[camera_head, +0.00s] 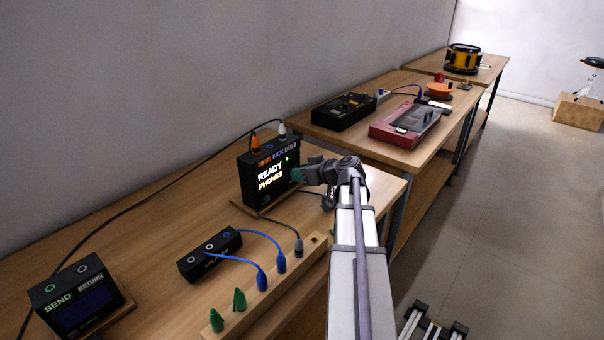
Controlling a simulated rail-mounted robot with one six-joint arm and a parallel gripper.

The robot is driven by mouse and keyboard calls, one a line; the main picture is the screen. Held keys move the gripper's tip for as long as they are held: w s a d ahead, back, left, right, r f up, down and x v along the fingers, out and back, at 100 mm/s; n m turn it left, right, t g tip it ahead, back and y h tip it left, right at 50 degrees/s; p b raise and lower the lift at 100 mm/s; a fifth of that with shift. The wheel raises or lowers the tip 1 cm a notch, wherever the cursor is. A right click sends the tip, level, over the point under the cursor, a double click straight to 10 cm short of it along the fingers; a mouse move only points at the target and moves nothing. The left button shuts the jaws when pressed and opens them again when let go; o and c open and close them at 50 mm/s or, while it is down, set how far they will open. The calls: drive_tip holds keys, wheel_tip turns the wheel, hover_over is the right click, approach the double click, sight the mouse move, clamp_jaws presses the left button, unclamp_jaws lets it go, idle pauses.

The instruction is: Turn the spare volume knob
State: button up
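My gripper (304,174) is at the right side of a black box (258,190) on the near table. The box's lit front reads "READY PHONES". A small green piece (296,174) shows between my gripper and the box. I cannot tell whether it is a knob or a plug, or whether my fingers are closed on it. No part is clearly recognisable as the spare volume knob.
An orange plug (255,140) and a pale plug (282,130) stand on the box. A wooden rail (270,306) holds blue plugs, a grey plug and green pegs (239,300). A SEND/RETURN box (75,300) stands front left. A red device (405,124) sits on the farther table.

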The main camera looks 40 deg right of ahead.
drive_tip(key=c, duration=0.6)
drive_tip(key=m+y, duration=0.1)
drive_tip(key=m, duration=0.1)
drive_tip(key=m+y+b, duration=0.1)
drive_tip(key=shift+d+f+m+y, duration=0.2)
drive_tip(key=shift+m+y, duration=0.1)
drive_tip(key=shift+m, duration=0.1)
drive_tip(key=shift+m+y+b, duration=0.8)
drive_tip(key=shift+m+b, duration=0.15)
drive_tip(key=shift+m, duration=0.35)
drive_tip(key=o, duration=0.9)
drive_tip(key=shift+o, duration=0.2)
